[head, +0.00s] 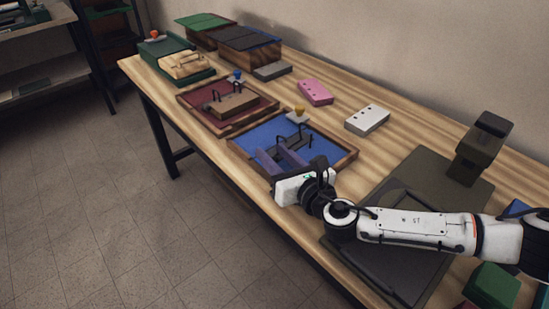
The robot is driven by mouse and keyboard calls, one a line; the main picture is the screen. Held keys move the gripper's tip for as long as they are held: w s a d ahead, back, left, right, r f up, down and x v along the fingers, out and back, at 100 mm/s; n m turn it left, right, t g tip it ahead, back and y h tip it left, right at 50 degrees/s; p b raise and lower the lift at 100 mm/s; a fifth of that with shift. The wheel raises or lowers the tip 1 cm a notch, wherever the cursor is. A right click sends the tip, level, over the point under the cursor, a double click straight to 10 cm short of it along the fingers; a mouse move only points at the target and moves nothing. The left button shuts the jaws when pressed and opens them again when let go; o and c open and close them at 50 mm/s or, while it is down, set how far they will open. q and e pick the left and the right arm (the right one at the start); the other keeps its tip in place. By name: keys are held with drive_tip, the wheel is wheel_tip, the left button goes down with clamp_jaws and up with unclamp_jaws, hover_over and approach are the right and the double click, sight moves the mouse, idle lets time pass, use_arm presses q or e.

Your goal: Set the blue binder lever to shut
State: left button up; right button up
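A blue binder (262,133) in a brown wooden frame lies on the table, with dark metal arches (305,137) near its middle. A small yellow knob on a pale base (299,113) stands at its far edge; it looks upright, but whether this lever is open or shut is too small to tell. My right gripper (280,161) is over the binder's near edge, its two fingers apart, with nothing seen between them. The gripper and its wrist hide the near part of the binder. My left gripper is out of view.
A maroon binder (205,98) with a blue knob (238,75) and a green one (155,50) with a red-orange knob lie farther left. Pink (315,92) and white (367,120) blocks lie behind. A dark punch-like device (480,150) stands right. Floor is clear at left.

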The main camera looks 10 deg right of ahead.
wheel_tip(320, 180, up, 8)
drive_tip(key=shift+r+p, duration=0.2)
drive_tip(key=shift+p, duration=0.6)
